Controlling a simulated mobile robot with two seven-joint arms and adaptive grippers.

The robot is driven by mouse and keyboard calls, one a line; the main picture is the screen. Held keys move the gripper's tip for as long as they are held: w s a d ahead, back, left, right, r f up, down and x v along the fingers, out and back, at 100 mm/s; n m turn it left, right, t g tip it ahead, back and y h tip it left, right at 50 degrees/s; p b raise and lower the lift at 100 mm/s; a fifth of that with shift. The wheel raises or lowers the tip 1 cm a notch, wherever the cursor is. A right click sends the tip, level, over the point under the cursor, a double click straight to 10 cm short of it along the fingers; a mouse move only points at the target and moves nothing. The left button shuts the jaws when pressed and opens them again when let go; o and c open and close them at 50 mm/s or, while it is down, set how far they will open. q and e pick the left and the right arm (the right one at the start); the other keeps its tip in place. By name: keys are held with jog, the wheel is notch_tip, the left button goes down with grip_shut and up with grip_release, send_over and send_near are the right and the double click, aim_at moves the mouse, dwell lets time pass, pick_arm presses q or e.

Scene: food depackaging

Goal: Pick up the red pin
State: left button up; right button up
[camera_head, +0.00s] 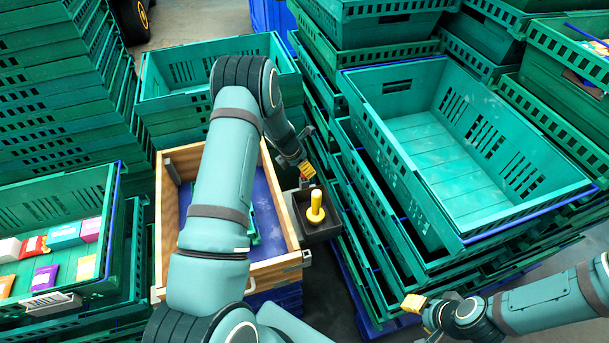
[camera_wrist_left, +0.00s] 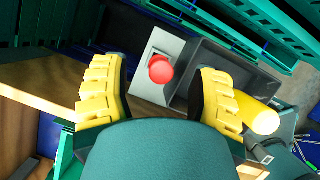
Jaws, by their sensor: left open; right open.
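The red pin (camera_wrist_left: 160,69) shows in the left wrist view as a round red head on a light grey plate at one end of a dark grey tray (camera_wrist_left: 222,70). My left gripper (camera_wrist_left: 158,84) is open, its yellow ribbed fingers on either side of the pin in that view; no contact shows. In the head view my left gripper (camera_head: 306,171) is just behind the tray, and the red pin is too small or hidden to make out clearly. My right gripper (camera_head: 414,304) is open and empty at lower right, away from the tray.
A yellow pin (camera_head: 316,207) stands upright in the grey tray beside the wooden-framed box (camera_head: 275,271). It also shows in the left wrist view (camera_wrist_left: 264,122). Stacked green crates (camera_head: 432,190) crowd the right; a crate of colourful packets (camera_head: 112,183) stands at left.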

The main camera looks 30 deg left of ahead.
aim_at(304, 179)
pick_arm(q)
jog(key=x, duration=0.4)
jog(key=shift+s+f+b, duration=0.3)
jog(key=shift+b, duration=0.1)
jog(key=shift+w+f, duration=0.2)
jog(key=shift+f, duration=0.25)
grip_shut()
